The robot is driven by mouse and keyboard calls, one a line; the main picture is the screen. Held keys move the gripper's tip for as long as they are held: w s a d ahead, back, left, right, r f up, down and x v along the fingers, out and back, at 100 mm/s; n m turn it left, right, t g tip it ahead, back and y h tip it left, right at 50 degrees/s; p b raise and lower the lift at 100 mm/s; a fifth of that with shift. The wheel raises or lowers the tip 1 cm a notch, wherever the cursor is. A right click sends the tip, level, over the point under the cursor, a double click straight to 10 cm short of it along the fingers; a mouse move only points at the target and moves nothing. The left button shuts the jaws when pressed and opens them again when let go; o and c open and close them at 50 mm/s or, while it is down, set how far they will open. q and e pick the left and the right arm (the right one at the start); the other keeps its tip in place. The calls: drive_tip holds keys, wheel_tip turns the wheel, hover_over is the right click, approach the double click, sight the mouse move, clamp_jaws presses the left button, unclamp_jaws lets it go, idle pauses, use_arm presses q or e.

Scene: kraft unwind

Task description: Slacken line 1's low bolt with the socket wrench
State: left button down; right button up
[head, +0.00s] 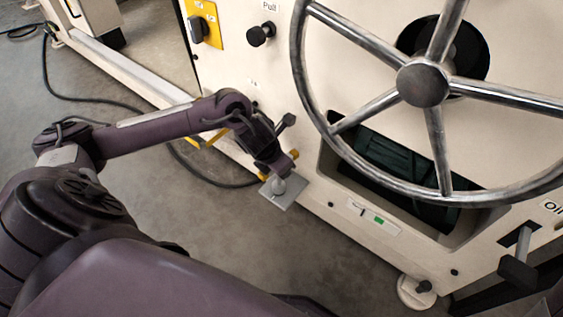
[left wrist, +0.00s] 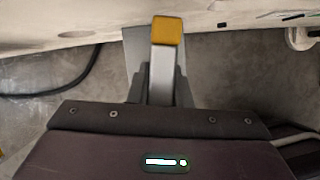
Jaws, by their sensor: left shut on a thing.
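My left gripper (head: 275,160) is low beside the cream machine, just above a grey plate (head: 291,199) on the floor at its base. In the left wrist view the gripper is shut on a grey bar with a yellow end (left wrist: 167,31), which looks like the socket wrench (left wrist: 161,80). A small yellow part (head: 265,177) shows by the gripper in the head view. A pale rounded piece (head: 280,186) stands on the plate below the gripper. I cannot tell whether it is the low bolt or the socket, nor whether the wrench is seated. My right gripper is out of view.
A large metal handwheel (head: 423,84) stands out from the machine on the right. A black knob (head: 261,34) and a yellow switch plate (head: 204,22) are above. A black cable (head: 88,97) lies on the floor. A round foot (head: 416,292) is at lower right.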

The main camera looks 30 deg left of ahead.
use_arm(q)
drive_tip(key=shift+r+n+p, duration=0.2)
drive_tip(key=shift+n+p, duration=0.2)
drive_tip(key=shift+p, duration=0.25)
drive_tip(key=shift+n+y+p, duration=0.4)
drive_tip(key=shift+n+p, duration=0.1)
drive_tip(key=shift+n, duration=0.1)
drive_tip(key=shift+f, duration=0.1)
